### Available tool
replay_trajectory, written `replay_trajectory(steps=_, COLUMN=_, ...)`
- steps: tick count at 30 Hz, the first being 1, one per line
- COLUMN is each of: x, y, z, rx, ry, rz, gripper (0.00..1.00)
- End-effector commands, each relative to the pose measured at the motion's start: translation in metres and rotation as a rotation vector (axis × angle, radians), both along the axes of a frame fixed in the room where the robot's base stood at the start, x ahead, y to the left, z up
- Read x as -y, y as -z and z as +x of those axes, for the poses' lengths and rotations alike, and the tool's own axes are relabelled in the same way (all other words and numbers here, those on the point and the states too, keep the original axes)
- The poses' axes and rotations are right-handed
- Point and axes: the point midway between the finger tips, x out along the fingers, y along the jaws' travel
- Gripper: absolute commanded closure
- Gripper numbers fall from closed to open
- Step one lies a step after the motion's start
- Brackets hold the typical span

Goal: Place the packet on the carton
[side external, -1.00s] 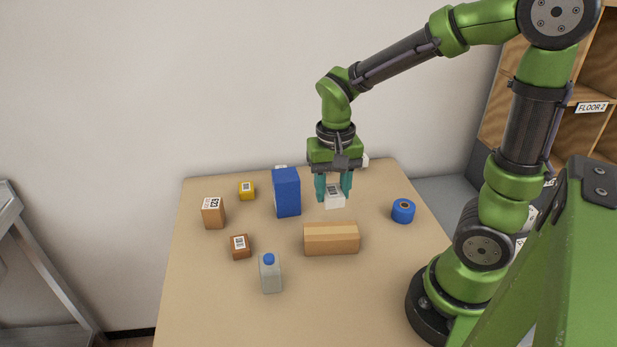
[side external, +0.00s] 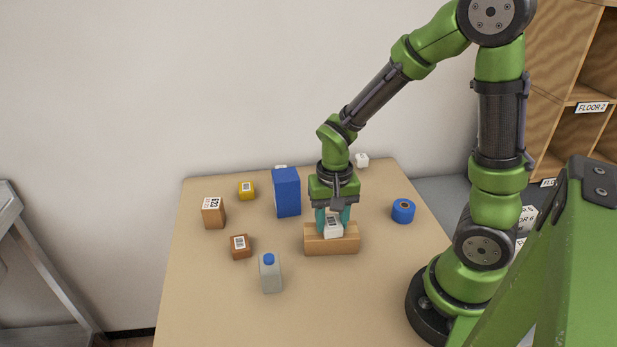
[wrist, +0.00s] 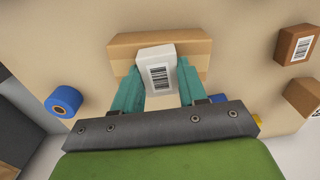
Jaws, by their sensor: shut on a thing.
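The packet is a small white box with a barcode label (side external: 333,228); it also shows in the wrist view (wrist: 157,63). My gripper (side external: 333,222) points down with its teal fingers shut on the packet, one finger on each side. The carton is a long tan box (side external: 349,245) lying on the table, also seen in the wrist view (wrist: 194,43). The packet is over the middle of the carton, overlapping its top in both views. I cannot tell whether it touches the carton's top or is slightly above it.
A tall blue box (side external: 287,193) stands just left of my gripper. A clear bottle with a blue cap (side external: 270,274) stands front left. A blue roll (side external: 403,211) lies to the right. Small brown boxes (side external: 241,247) and a yellow box (side external: 247,191) are on the left.

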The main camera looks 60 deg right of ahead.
Motion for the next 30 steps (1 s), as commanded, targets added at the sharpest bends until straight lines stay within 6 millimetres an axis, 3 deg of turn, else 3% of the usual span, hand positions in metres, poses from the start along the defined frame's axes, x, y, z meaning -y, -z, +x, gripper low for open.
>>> replay_trajectory(steps=1, x=0.000, y=0.001, z=0.000, rx=-0.001, ry=0.000, rz=0.000, gripper=0.54)
replay_trajectory(steps=5, x=0.000, y=0.000, z=0.000, rx=-0.001, ry=0.000, rz=0.000, gripper=0.34)
replay_trajectory(steps=17, x=0.000, y=-0.008, z=0.001, rx=0.003, ry=0.000, rz=0.000, gripper=0.33)
replay_trajectory(steps=30, x=0.000, y=-0.095, z=0.001, rx=0.006, ry=0.000, rz=0.000, gripper=0.33)
